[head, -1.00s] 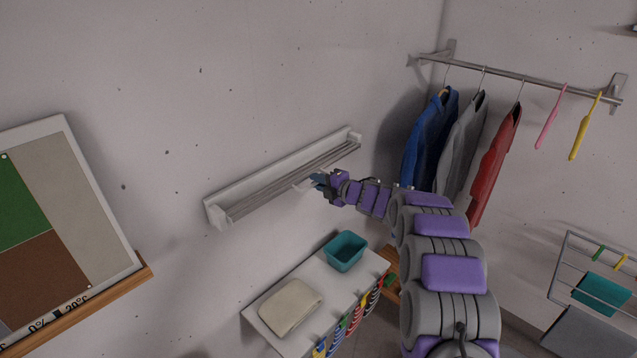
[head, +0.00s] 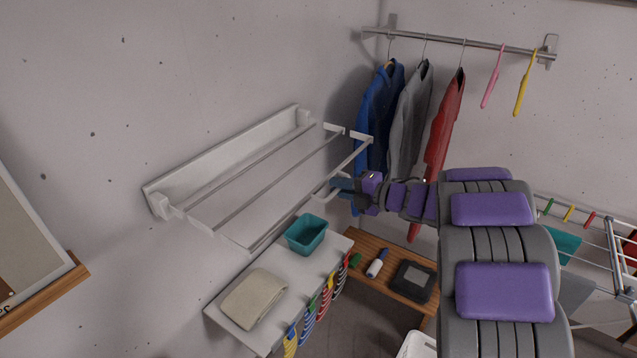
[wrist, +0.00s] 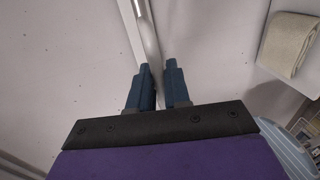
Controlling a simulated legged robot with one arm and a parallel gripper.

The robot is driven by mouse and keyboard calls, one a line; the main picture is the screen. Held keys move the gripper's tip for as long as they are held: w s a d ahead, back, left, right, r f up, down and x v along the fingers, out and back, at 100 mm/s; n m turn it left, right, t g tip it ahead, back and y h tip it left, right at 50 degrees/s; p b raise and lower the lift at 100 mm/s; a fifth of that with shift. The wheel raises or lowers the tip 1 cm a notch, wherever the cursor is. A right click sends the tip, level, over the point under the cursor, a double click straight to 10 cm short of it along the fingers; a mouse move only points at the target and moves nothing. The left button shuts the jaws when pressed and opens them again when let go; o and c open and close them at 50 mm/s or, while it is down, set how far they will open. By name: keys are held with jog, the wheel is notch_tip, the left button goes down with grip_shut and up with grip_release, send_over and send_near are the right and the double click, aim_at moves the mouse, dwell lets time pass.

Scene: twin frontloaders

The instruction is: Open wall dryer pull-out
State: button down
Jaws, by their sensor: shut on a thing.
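The wall dryer (head: 225,152) is a white rail fixed to the wall, with its bars pulled out from it in the head view. Several thin rods run along the extended frame, and the front bar (head: 311,191) stands well away from the wall. My gripper (head: 334,187) is at the front bar near its right part, shut on the small white handle (head: 326,190). In the wrist view the two blue fingers (wrist: 160,82) close around a pale bar (wrist: 148,40) running between them. The exact contact is partly hidden by the fingers.
Below the dryer is a white shelf (head: 232,318) with a teal bin (head: 306,235) and a folded beige towel (head: 254,298). Jackets hang from a rail (head: 470,42) at the right. A wooden bench (head: 360,245) stands behind. A framed board is at the left.

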jog(key=s+d, duration=0.1)
jog(key=s+d+f, duration=0.1)
jog(key=s+d, duration=0.1)
jog(key=shift+s+d+b, duration=0.1)
jog(key=shift+d+b, duration=0.1)
jog(key=shift+b, duration=0.1)
jog(key=shift+r, duration=0.1)
jog(key=c, duration=1.5)
grip_release()
jog(key=shift+o, duration=1.2)
jog(key=shift+a, duration=0.2)
jog(key=shift+r, duration=0.2)
jog(key=v, duration=1.7)
jog(key=shift+d, duration=0.25)
